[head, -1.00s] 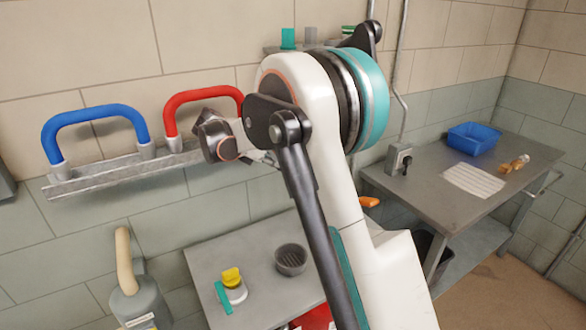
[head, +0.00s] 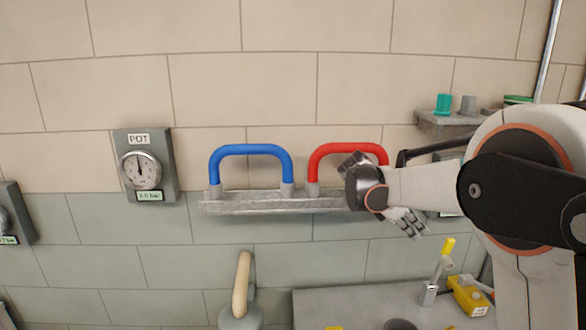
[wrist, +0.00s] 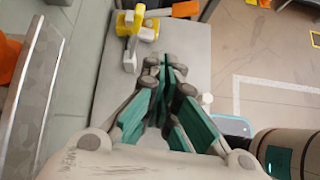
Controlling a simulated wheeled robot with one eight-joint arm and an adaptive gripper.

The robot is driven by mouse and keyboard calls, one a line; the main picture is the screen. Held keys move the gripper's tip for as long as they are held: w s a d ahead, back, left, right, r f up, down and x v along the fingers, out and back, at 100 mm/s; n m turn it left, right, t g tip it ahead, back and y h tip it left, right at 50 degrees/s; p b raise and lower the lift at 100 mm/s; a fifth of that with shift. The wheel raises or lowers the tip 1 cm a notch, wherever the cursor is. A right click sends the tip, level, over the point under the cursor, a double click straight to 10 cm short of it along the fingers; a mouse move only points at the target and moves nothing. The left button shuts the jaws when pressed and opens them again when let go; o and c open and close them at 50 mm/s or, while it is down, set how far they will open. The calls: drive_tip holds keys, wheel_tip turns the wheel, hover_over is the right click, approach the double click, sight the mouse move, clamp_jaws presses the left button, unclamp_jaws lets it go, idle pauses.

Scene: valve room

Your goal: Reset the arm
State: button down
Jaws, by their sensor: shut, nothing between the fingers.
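My gripper (head: 408,222) hangs at the end of my white arm, at the right of the head view. It points down and a little right, in front of the wall and just below the right end of the metal rail. In the wrist view my gripper's teal-padded fingers (wrist: 166,78) are closed together with nothing between them. The grey workbench (wrist: 185,45) lies below them. My forearm and wrist cover the rail's right end and part of the red handle in the head view.
A blue handle (head: 250,150) and a red handle (head: 331,150) stand on the rail (head: 250,206). A POT gauge (head: 142,172) is on the wall at left. A yellow-levered valve (head: 441,268) and a yellow box (head: 470,295) are on the bench. A shelf (head: 440,122) is behind my arm.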

drive_tip(key=s+a+r+m+t+y, duration=0.1)
drive_tip(key=s+a+m+t+y, duration=0.2)
drive_tip(key=s, duration=0.5)
drive_tip(key=s+a+r+m+t+y, duration=0.1)
drive_tip(key=s+a+r+m+y, duration=0.15)
drive_tip(key=s+m, duration=0.45)
drive_tip(key=s+a+f+m+t+y, duration=0.1)
drive_tip(key=s+a+f+m+y, duration=0.1)
drive_tip(key=s, duration=0.5)
drive_tip(key=s+a+f+m+t+y, duration=0.1)
drive_tip(key=s+a+f+m, duration=0.3)
drive_tip(key=s, duration=0.4)
drive_tip(key=shift+s+a+f+m+t+y, duration=0.35)
drive_tip(key=shift+a+m+t, duration=0.25)
drive_tip(key=shift+a, duration=0.65)
